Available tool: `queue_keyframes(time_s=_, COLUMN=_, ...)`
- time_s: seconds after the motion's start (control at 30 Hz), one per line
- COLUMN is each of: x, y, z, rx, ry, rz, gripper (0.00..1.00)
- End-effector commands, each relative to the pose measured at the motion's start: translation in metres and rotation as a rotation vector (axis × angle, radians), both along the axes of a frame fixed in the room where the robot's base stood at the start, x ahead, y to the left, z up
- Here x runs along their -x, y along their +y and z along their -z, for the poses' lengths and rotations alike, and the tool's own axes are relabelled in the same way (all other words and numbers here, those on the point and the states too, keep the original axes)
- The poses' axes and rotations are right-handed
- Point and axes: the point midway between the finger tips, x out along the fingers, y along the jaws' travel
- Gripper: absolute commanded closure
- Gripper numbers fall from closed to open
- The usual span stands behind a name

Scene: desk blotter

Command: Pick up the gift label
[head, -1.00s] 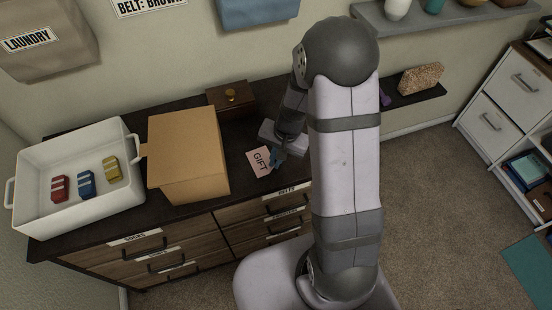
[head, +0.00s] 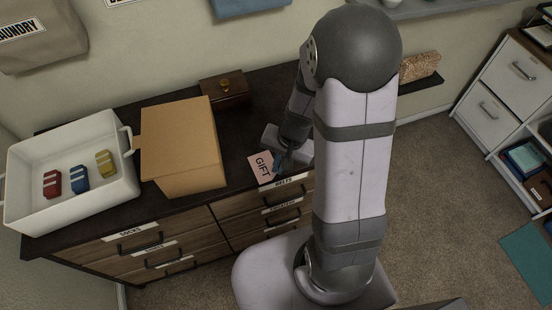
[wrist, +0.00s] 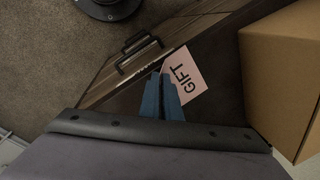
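The gift label (head: 261,166) is a flat pale pink card with "GIFT" in dark letters. It lies on the dark dresser top close to the front edge, and it shows beyond the fingers in the wrist view (wrist: 186,78). My gripper (head: 278,167) is at the label's right side in the head view. In the wrist view its two blue fingers (wrist: 162,80) are side by side with almost no gap, and their tips overlap the label's edge. The fingers look shut and resting on the card, which is not seen pinched between them. They hide part of it.
A cardboard box (head: 182,145) stands left of the label. A white tray (head: 30,210) with red, blue and yellow toy cars is further left. A small wooden box (head: 226,90) is behind. The dresser (head: 205,225) has its front edge just before the label.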

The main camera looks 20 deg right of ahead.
Motion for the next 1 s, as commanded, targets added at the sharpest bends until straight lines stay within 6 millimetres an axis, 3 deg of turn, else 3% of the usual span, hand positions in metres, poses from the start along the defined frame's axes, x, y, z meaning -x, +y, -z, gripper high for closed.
queue_keyframes(time_s=0.3, x=0.02, y=0.001, z=0.002, rx=-0.003, ry=0.009, rz=-0.002, gripper=1.0)
queue_keyframes(time_s=0.7, x=0.023, y=0.001, z=0.002, rx=-0.003, ry=0.012, rz=-0.002, gripper=1.0)
queue_keyframes(time_s=0.8, x=0.022, y=0.001, z=0.002, rx=-0.003, ry=0.01, rz=-0.002, gripper=0.75)
queue_keyframes(time_s=1.0, x=0.021, y=0.001, z=0.001, rx=-0.001, ry=0.006, rz=-0.001, gripper=0.75)
